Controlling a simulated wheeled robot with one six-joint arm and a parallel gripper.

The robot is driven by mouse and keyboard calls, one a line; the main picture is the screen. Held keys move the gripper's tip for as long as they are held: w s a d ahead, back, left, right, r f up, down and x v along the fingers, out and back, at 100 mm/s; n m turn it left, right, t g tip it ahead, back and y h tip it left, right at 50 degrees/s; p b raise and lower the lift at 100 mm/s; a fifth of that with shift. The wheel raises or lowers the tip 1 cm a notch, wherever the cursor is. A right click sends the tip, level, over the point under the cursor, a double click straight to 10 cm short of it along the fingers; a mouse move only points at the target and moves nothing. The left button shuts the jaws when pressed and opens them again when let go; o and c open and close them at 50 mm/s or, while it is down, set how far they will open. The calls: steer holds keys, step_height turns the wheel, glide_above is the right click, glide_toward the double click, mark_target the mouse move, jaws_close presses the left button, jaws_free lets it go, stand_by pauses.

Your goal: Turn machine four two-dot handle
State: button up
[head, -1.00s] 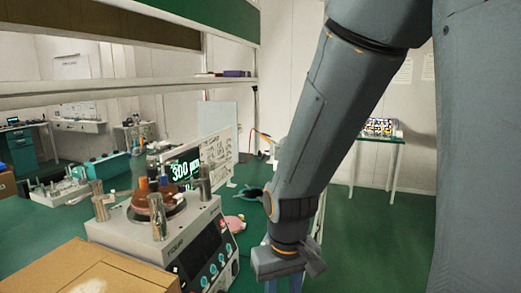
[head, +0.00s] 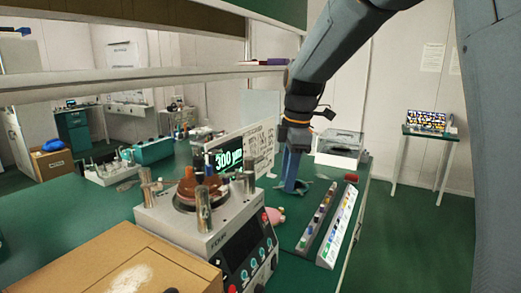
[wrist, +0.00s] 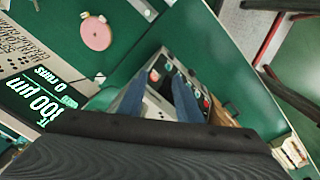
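The machine labelled FOUR (head: 215,230) stands on the green bench in the head view, with metal posts and a brown round plate on top. Its dark front panel (head: 240,250) has several blue-ringed knobs; the panel also shows between my fingers in the wrist view (wrist: 168,82). I cannot make out dot marks, so I cannot tell which handle is the two-dot one. My gripper (head: 290,180) points down to the right of and behind the machine, clear of it. Its blue fingers stand apart and empty in the wrist view (wrist: 158,88).
A cardboard box (head: 115,262) stands at the machine's near left. A lit sign (head: 228,160) is behind it. A pink disc (head: 274,215) lies on the bench, also in the wrist view (wrist: 96,33). Long strips of colored pieces (head: 338,230) lie to the right.

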mark_target(260, 157)
steer(key=w+a+r+n, duration=0.5)
steer(key=w+r+n, duration=0.2)
steer(key=r+n, duration=0.45)
steer(key=shift+m+y, duration=0.25)
steer(key=shift+y, duration=0.15)
steer(key=shift+w+a+f+p, duration=0.2)
steer(key=shift+f+p, duration=0.25)
steer(key=shift+f, duration=0.7)
steer(key=shift+w+a+f+p, duration=0.1)
steer(key=shift+a+f+p, duration=0.3)
steer(key=shift+f, duration=0.8)
steer(key=shift+w+a+f+p, duration=0.15)
steer(key=shift+f+p, duration=0.3)
steer(key=shift+f, duration=0.7)
steer(key=shift+c, duration=0.3)
jaws_close()
